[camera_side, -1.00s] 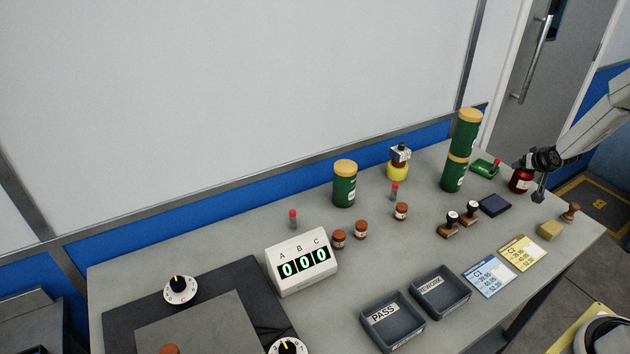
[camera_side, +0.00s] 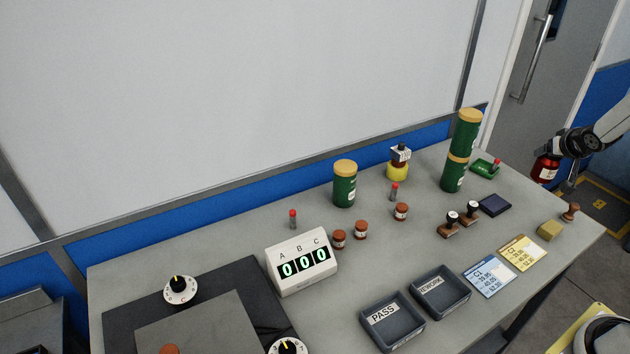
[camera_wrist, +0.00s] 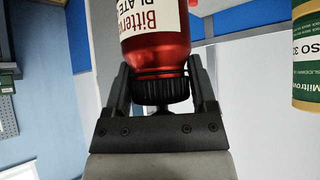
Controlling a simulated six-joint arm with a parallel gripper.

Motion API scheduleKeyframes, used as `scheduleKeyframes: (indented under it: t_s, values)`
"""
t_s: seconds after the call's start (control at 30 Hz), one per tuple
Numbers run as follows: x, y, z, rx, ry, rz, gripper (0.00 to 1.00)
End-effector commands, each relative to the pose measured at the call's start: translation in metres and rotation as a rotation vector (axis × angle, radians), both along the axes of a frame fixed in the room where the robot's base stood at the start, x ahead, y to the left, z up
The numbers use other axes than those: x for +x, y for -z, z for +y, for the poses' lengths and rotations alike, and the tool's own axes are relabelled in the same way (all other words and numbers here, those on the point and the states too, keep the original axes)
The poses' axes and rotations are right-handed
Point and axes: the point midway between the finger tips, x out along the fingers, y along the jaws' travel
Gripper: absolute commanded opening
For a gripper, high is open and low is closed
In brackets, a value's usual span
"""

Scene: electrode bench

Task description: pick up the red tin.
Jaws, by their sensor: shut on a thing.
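The red tin (camera_side: 545,170) is a red metallic container with a white label and a dark ribbed cap. It is at the right of the side view, off the bench top, beyond the bench's far right edge in the picture. My gripper (camera_side: 556,156) is shut on it. In the wrist view the red tin (camera_wrist: 157,45) hangs between the two dark fingers of my gripper (camera_wrist: 160,82), which close around its black cap. The far end of the tin is cut off by the picture's top edge.
Two stacked green tins (camera_side: 460,150) stand left of my gripper, with a green tray (camera_side: 485,168) beside them. A green tin (camera_wrist: 308,50) shows at right in the wrist view.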

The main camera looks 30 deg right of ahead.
Motion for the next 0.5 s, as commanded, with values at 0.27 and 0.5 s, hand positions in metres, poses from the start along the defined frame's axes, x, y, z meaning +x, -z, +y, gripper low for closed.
scheduleKeyframes:
  t_s: [0.27,0.5]
  values:
    - [-0.028,-0.018,0.023,-0.003,0.000,-0.004,0.00]
    - [-0.041,-0.025,0.034,-0.003,-0.001,-0.003,0.00]
